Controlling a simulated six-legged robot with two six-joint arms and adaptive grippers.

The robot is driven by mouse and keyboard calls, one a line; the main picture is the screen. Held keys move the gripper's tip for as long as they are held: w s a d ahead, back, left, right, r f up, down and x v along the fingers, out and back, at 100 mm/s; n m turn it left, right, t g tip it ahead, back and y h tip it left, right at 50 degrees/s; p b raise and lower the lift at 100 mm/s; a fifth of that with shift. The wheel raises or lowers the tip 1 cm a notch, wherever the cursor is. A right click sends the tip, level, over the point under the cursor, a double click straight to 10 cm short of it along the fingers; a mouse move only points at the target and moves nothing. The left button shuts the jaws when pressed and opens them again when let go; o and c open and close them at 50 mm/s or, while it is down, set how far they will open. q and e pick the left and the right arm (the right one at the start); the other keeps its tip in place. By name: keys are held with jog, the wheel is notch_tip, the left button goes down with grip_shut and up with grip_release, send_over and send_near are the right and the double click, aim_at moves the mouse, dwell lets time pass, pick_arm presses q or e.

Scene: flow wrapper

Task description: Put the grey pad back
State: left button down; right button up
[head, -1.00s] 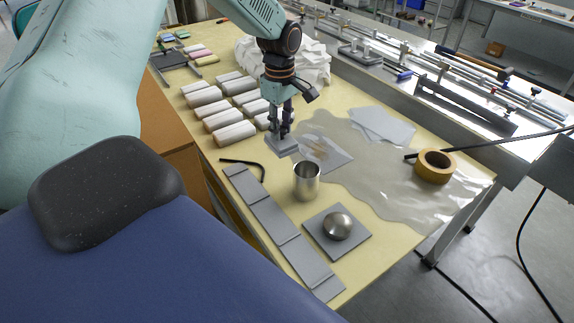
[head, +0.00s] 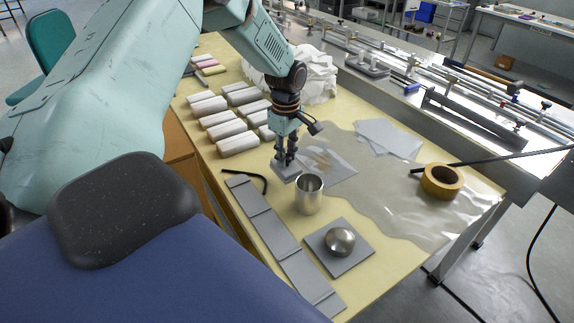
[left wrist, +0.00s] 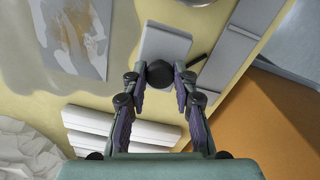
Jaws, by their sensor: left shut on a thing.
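My left gripper (head: 286,157) is shut on the grey pad (head: 284,175), a small flat rectangular block, low over the table at the edge of the clear film. In the left wrist view the fingers (left wrist: 161,82) close around a dark knob (left wrist: 160,72) on the grey pad (left wrist: 165,45). I cannot tell whether the pad touches the table. A long grey strip (head: 267,228) with raised cross ridges lies along the table's near edge; it also shows in the left wrist view (left wrist: 230,45). My right gripper is not in view.
A steel cup (head: 309,197) stands just in front of the pad. A steel dome (head: 340,241) sits on a grey square plate (head: 352,264). A black bent key (head: 258,178) lies left of the pad. White wrapped bars (head: 238,145) stand behind, and a tape roll (head: 441,181) at right.

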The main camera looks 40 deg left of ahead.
aim_at(287, 156)
pick_arm(q)
jog(key=f, duration=0.3)
jog(key=shift+d+b, duration=0.2)
jog(key=shift+b, duration=0.15)
jog(key=shift+d+f, duration=0.1)
jog(key=shift+d, duration=0.05)
jog(key=shift+a+f, duration=0.2)
jog(key=shift+a, duration=0.1)
jog(key=c, duration=1.4)
grip_release()
jog(key=shift+c, duration=0.2)
jog(key=o, duration=0.4)
jog(key=shift+d+r, duration=0.15)
jog(key=shift+d, duration=0.05)
jog(key=shift+a, duration=0.15)
notch_tip(287, 156, up, 11)
jog(key=shift+f+p, duration=0.15)
jog(key=shift+p, duration=0.75)
jog(key=shift+r, duration=0.7)
